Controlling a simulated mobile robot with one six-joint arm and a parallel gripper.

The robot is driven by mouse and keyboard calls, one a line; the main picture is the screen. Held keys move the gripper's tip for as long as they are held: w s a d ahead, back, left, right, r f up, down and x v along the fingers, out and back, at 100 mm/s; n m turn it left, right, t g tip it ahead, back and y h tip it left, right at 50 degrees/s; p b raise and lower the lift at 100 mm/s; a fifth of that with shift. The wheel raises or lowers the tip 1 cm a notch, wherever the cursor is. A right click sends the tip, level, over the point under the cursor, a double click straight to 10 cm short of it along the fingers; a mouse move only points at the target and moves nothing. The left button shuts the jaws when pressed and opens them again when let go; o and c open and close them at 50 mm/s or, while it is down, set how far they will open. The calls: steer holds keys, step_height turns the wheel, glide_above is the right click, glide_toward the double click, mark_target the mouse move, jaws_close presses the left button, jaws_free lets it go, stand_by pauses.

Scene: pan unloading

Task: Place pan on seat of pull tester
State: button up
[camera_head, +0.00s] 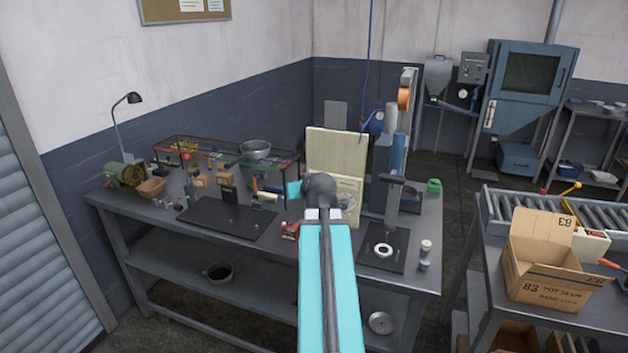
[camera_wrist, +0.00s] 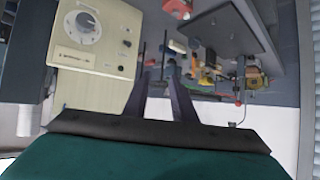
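A grey metal pan (camera_head: 256,149) sits on the wire rack at the back of the bench, its dark handle pointing left. The likely pull tester (camera_head: 394,190) is a tall blue-grey column at the right of the bench. A white ring (camera_head: 383,250), perhaps its seat, lies bare on a dark base plate (camera_head: 368,264) in front. My gripper (camera_wrist: 160,80) shows two dark fingers apart with nothing between them in the wrist view.
The dial box also fills the wrist view's upper left (camera_wrist: 95,38). A black plate with posts (camera_head: 208,223) lies mid-bench. The wire rack (camera_head: 283,160) holds small items. A small bottle (camera_head: 425,256) stands right of the ring. A cardboard box (camera_head: 550,270) stands on the right table.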

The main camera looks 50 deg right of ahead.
steer(key=w+a+f+n+g+y+b, duration=0.1)
steer(key=w+a+f+n+y+b, duration=0.3)
steer(key=a+f, duration=1)
steer(key=w+a+f+g+y+p, duration=0.15)
steer(key=w+a+f, duration=0.45)
steer(key=a+f, duration=0.8)
steer(key=s+a+f+n+g+y+b, duration=0.1)
steer(key=s+a+f, duration=0.1)
steer(key=a+f, duration=0.35)
steer(key=s+a+f+g+y+b, duration=0.1)
steer(key=a+f, duration=0.1)
steer(key=f, duration=0.7)
steer(key=s+a+f+n+g+b, duration=0.25)
steer(key=s+a+f+g, duration=0.25)
steer(key=s+a+f, duration=1.05)
steer(key=s+a+f+g, duration=0.1)
steer(key=s+f, duration=0.3)
steer(key=s, duration=0.4)
steer(key=s+a+f+g, duration=0.1)
steer(key=s+f+g, duration=0.3)
steer(key=s, duration=0.4)
steer(key=shift+s+a+b, duration=0.15)
steer(key=shift+a+b, duration=0.1)
steer(key=shift+b, duration=0.2)
steer(key=shift+n+g, duration=0.25)
